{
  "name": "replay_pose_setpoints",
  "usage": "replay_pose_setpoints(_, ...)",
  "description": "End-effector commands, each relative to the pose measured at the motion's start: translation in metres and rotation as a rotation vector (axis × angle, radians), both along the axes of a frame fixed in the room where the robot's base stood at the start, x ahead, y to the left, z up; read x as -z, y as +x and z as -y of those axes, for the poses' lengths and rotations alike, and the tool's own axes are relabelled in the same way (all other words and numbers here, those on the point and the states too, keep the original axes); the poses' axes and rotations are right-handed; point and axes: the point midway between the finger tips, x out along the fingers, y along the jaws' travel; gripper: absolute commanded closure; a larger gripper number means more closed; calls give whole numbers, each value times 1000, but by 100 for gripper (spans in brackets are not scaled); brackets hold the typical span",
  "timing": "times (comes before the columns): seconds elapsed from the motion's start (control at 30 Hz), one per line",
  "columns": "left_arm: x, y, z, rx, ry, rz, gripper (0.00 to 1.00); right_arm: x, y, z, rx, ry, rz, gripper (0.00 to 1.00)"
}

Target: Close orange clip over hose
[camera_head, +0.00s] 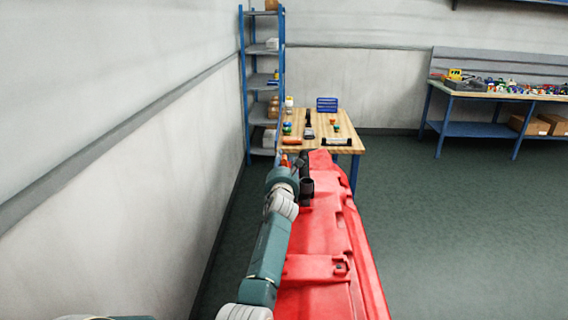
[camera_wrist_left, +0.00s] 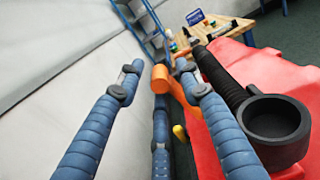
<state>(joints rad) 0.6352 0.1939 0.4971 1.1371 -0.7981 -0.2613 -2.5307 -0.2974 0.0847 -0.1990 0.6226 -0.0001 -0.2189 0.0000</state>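The orange clip (camera_wrist_left: 162,80) shows in the left wrist view between and just beyond my left fingertips. Part of it passes behind the right-hand finger. In the head view only small orange bits show by the gripper. My left gripper (camera_wrist_left: 158,66) has its two blue fingers spread, with a gap between the tips. In the head view the left gripper (camera_head: 290,164) is small, at the far left of the red tank (camera_head: 318,225). The black hose (camera_wrist_left: 222,76), ending in a round cup, lies right of the fingers, beside the clip. My right gripper is not in view.
A wall (camera_head: 110,150) runs close along the left. A wooden table (camera_head: 345,130) with small items stands beyond the tank, near a blue shelf rack (camera_head: 262,75). A yellow piece (camera_wrist_left: 180,133) shows below the clip. Open floor (camera_head: 460,230) lies right.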

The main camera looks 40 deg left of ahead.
Motion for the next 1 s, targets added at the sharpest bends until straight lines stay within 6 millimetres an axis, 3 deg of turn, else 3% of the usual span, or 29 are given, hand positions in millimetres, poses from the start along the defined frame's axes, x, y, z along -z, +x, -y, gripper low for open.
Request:
replay_pose_setpoints(0.23,0,0,0,0,1,-1,66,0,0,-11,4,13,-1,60)
replay_pose_setpoints(0.4,0,0,0,0,1,-1,100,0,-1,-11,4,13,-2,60)
replay_pose_setpoints(1.0,-5,6,7,0,99,-81,100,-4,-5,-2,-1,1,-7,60)
